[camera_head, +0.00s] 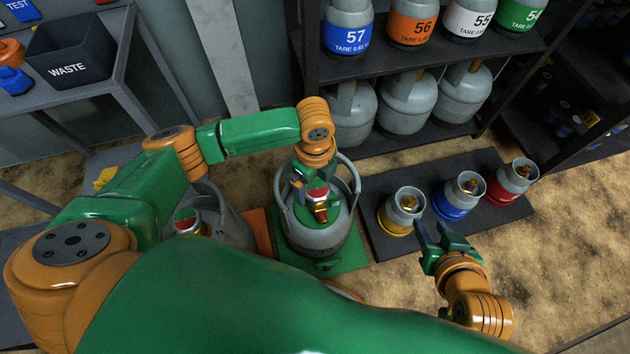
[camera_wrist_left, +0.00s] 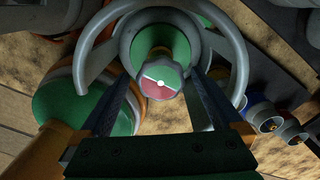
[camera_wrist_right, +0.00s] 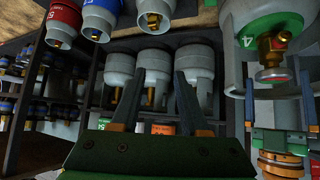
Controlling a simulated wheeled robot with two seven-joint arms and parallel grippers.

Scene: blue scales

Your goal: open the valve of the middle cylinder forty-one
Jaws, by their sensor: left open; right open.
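The middle cylinder (camera_head: 318,240) is a grey tank with a green top and a grey collar, upright on a green mat. Part of a green label with a "4" shows on it in the right wrist view (camera_wrist_right: 250,42). Its valve knob (camera_head: 318,193) has a red and green face with a white line. My left gripper (camera_head: 299,183) is open at the knob. In the left wrist view the knob (camera_wrist_left: 160,82) sits between its fingers, with gaps to both; contact is not visible. My right gripper (camera_head: 432,236) is open and empty beside the yellow-banded small cylinder.
Small cylinders with yellow (camera_head: 402,212), blue (camera_head: 458,197) and red (camera_head: 512,182) bands stand on a dark mat (camera_head: 440,170) to the right. Another tank with a similar knob (camera_head: 187,222) stands left, partly hidden by my arm. A shelf (camera_head: 440,60) of tanks stands behind.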

